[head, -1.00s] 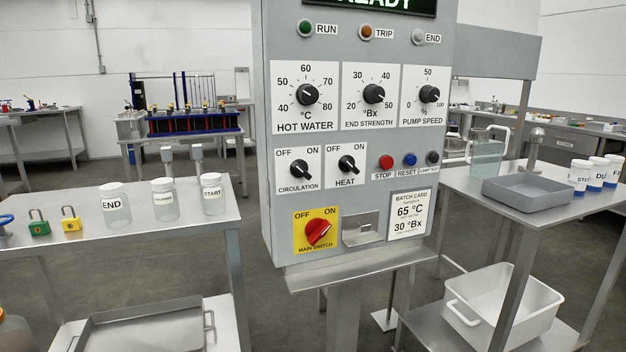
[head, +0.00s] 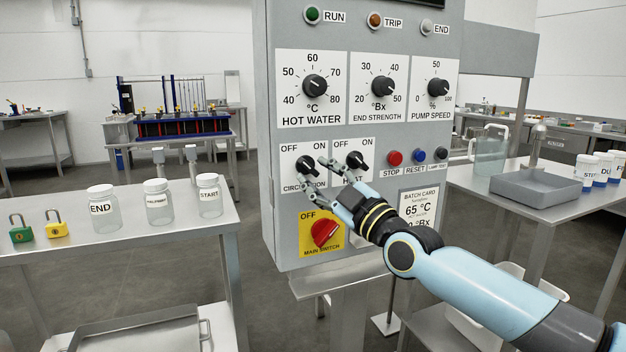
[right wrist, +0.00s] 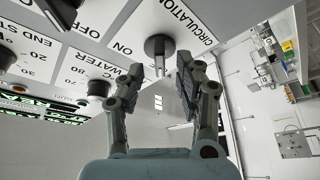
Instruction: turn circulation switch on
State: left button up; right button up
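The circulation switch (head: 307,164) is a black rotary knob on a white plate marked OFF and ON, on the grey control panel. I cannot clearly tell which mark it points to. My right gripper (head: 314,172) reaches in from the right, its fingers open just in front of this knob and covering part of the CIRCULATION label. In the right wrist view the knob (right wrist: 160,46) lies just beyond and between the open fingertips (right wrist: 160,72); I see no clear contact. My left gripper is not in view.
The heat switch (head: 358,161) is close to the right, partly behind my gripper. The red main switch (head: 324,233) is below. Stop button (head: 394,158) and reset button (head: 417,155) are to the right. Dials (head: 314,86) sit above. Jars (head: 158,203) stand on the left table.

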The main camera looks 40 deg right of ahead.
jog(key=shift+x, duration=1.1)
jog(key=shift+c, duration=0.2)
grip_shut()
